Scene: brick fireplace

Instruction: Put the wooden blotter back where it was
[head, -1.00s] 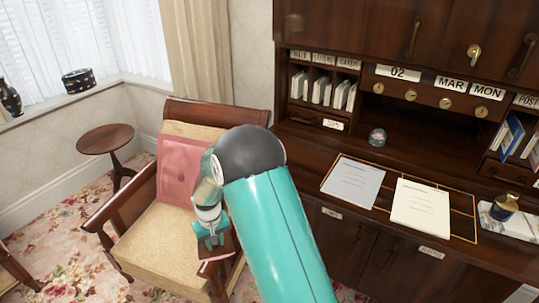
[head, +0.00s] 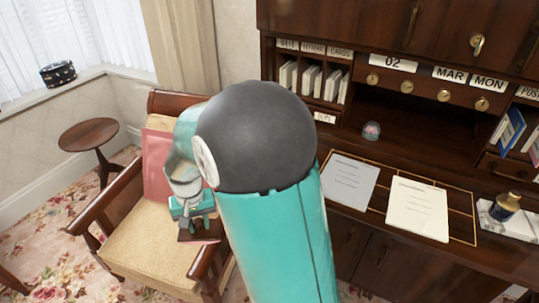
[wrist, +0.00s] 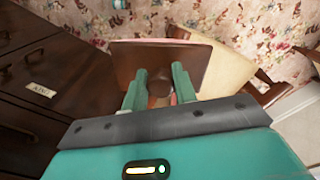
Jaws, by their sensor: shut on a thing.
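The wooden blotter (head: 206,232) is a dark brown board hanging below my gripper (head: 193,214), over the armchair's seat and its right arm. In the wrist view the blotter (wrist: 188,60) shows as a flat brown panel beyond my gripper (wrist: 160,78). The two green fingers are shut on a small brown part of it, probably its handle. The desk (head: 345,118) is to the right, with a gold-lined writing surface (head: 456,198).
A grey sheet (head: 349,181) and a cream sheet (head: 418,208) lie on the desk. A glass paperweight (head: 371,131) and ink bottle (head: 505,206) stand there. The armchair (head: 140,245) with a pink cushion (head: 157,165) is close. A round side table (head: 88,134) is at left.

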